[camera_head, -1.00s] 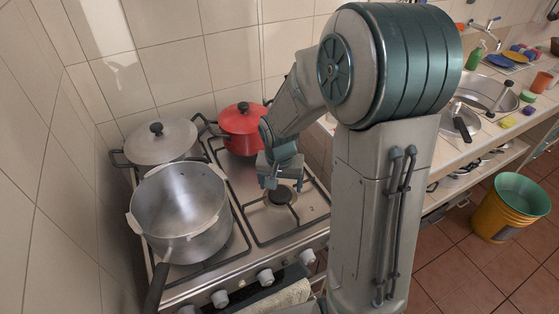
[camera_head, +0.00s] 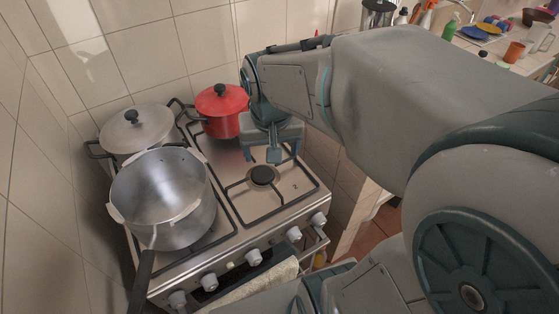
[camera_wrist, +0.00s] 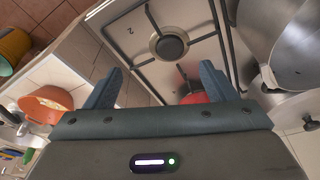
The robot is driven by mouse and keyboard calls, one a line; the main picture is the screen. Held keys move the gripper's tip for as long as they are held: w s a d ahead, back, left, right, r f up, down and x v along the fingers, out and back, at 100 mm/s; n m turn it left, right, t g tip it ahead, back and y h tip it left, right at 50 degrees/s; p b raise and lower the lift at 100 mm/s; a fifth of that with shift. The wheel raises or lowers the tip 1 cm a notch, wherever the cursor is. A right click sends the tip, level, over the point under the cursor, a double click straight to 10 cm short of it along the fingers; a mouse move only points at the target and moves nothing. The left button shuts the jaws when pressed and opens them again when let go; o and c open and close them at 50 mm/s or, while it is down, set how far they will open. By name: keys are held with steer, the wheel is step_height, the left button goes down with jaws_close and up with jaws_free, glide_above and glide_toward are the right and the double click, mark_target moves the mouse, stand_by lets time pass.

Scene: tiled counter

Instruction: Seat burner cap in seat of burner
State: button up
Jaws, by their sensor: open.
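The dark round burner cap (camera_head: 262,174) lies at the front-right burner of the steel stove. In the wrist view the cap (camera_wrist: 172,47) lies over the burner's pale ring (camera_wrist: 154,42) and looks a little off its centre. I cannot tell whether it is level or fully down in the seat, which it hides. My gripper (camera_head: 273,155) is above and just behind the cap in the head view. Its two fingers (camera_wrist: 160,78) are apart with nothing between them, and the cap is beyond their tips in the wrist view.
Black pan supports (camera_head: 233,191) surround the burner. A red pot (camera_head: 219,112) stands behind, close to my gripper. A large open pot (camera_head: 163,203) and a lidded pot (camera_head: 135,130) fill the left side. Stove knobs (camera_head: 254,257) line the front edge.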

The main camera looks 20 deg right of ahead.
steer(key=s+r+n+t, duration=0.1)
steer(key=s+n, duration=0.1)
steer(key=s, duration=0.5)
steer(key=shift+s+y, duration=0.3)
steer(key=shift+s, duration=0.1)
